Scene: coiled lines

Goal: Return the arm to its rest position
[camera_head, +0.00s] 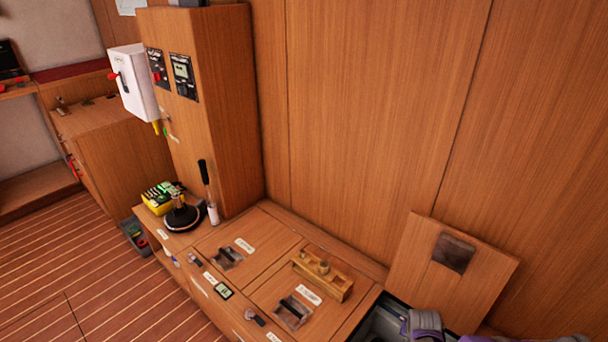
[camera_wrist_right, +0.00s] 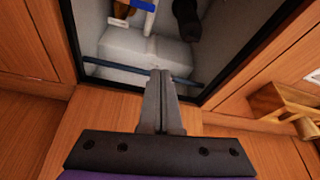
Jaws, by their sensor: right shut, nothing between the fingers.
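My right gripper (camera_wrist_right: 160,76) shows in the right wrist view with its two grey fingers pressed together and nothing between them. Its tips overlap the near edge of an open locker compartment (camera_wrist_right: 88,62). In the head view grey and purple parts of my right arm (camera_head: 425,322) are at the bottom right, over the same open compartment (camera_head: 368,327). The fingers cannot be made out there. My left gripper is in neither view.
A wooden lid (camera_head: 415,258) leans against the wall behind the compartment. A wooden rack (camera_head: 325,277) stands on the closed bench lids. A pale box (camera_wrist_right: 145,52), a blue-and-white item (camera_wrist_right: 146,5) and a dark item (camera_wrist_right: 187,18) lie inside the compartment.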

